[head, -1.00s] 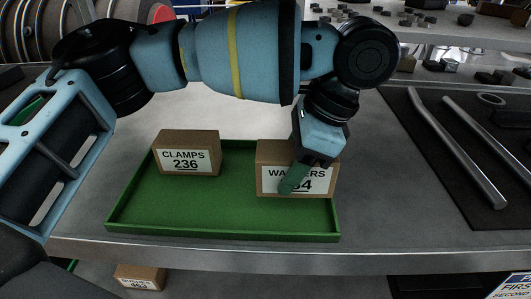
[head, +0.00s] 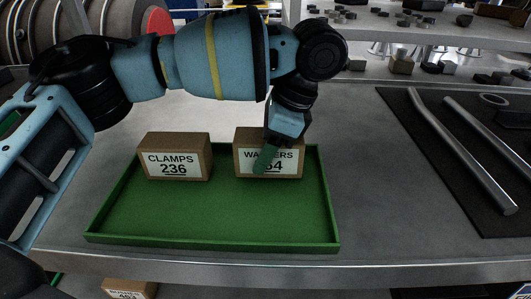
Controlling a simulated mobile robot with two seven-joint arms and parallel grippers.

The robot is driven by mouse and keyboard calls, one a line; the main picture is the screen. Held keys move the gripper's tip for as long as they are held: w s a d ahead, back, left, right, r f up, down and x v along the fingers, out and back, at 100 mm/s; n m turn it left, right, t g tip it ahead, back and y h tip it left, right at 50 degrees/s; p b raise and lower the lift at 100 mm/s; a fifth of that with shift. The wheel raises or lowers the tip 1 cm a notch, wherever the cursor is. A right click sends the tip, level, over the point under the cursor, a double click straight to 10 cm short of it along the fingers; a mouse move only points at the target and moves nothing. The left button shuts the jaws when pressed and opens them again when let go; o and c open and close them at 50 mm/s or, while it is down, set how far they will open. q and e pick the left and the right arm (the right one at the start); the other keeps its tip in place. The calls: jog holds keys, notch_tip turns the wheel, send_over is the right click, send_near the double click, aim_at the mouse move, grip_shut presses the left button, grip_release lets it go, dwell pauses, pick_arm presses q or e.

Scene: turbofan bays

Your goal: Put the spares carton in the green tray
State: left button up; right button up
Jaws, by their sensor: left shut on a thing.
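The green tray (head: 210,225) lies on the grey bench. A brown carton labelled CLAMPS 236 (head: 174,157) sits upright in its back left part. A second brown carton, labelled WASHERS with a partly covered number (head: 289,163), is upright at the tray's back right. My left gripper (head: 265,158) is shut on this WASHERS carton from above, with a green finger across its front label. Its base is over the tray floor; I cannot tell whether it touches. My right gripper is not in view.
A dark mat (head: 455,150) with metal tubes (head: 465,155) lies on the right. A shelf with small parts (head: 400,20) stands at the back. Another carton (head: 130,289) shows below the bench's front edge. The tray's front half is clear.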

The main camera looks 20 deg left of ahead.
pick_arm(q)
jog(key=shift+f, duration=0.65)
jog(key=shift+r, duration=0.15)
jog(key=o, duration=1.2)
